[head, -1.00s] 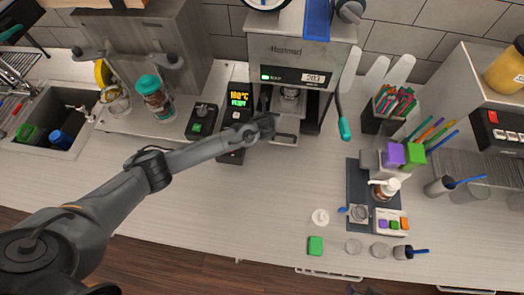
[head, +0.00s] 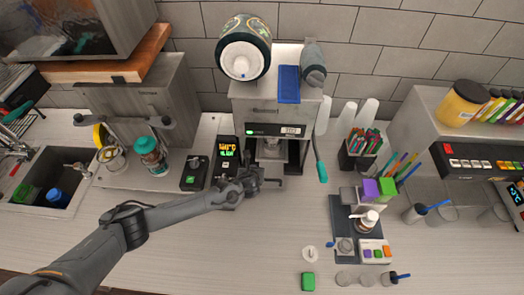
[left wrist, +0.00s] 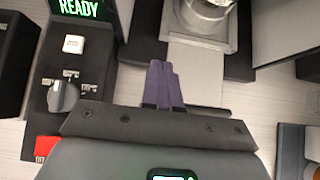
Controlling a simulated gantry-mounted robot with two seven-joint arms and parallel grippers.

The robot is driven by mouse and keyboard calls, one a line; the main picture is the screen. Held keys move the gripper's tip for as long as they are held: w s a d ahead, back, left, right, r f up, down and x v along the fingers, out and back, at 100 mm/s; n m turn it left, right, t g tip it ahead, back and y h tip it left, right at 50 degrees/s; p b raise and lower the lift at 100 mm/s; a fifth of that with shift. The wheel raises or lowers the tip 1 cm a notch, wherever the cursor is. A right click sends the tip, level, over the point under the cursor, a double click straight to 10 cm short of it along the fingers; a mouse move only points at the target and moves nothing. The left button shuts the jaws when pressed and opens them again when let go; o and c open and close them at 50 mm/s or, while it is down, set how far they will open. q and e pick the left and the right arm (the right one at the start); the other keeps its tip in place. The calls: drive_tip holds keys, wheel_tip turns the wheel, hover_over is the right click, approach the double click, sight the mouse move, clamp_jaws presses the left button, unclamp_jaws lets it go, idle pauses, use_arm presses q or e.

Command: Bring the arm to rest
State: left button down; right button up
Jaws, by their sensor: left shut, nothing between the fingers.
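My left gripper (head: 264,182) is just in front of the cup sealer (head: 278,115), beside the lower end of the black control box with the green display (head: 228,152). In the left wrist view its dark purple fingers (left wrist: 163,82) are closed together with nothing between them. A metal cup (left wrist: 207,14) sits in the sealer's holder ahead of the fingertips, apart from them. The cup is partly shaded inside the sealer in the head view (head: 270,148). My right gripper is not in view.
A small black box with a green button (head: 194,173) and a teal-lidded jar (head: 151,157) stand left of the arm. A teal-ended lever (head: 321,172) hangs at the sealer's right. A dark mat (head: 343,218) with bottle and blocks lies further right. The front middle counter is clear.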

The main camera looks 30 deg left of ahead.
use_arm(q)
drive_tip(key=s+d+r+n+g+h, duration=0.2)
drive_tip(key=s+d+n+g+h, duration=0.15)
drive_tip(key=s+d+n, duration=1.2)
drive_tip(key=s+a+r+n+g, duration=0.1)
drive_tip(key=s+a+r+n, duration=0.5)
drive_tip(key=s, duration=0.4)
drive_tip(key=s+a+r+n+g, duration=0.1)
drive_tip(key=s+a+r+n, duration=0.25)
drive_tip(key=s+n, duration=0.55)
drive_tip(key=shift+m+t, duration=0.25)
drive_tip(key=shift+m, duration=0.3)
drive_tip(key=f+b, duration=2.1)
drive_tip(key=b, duration=0.1)
drive_tip(key=shift+s+d+f, duration=0.15)
drive_tip(key=shift+s+f, duration=0.05)
drive_tip(key=shift+s, duration=0.15)
drive_tip(key=shift+r, duration=0.15)
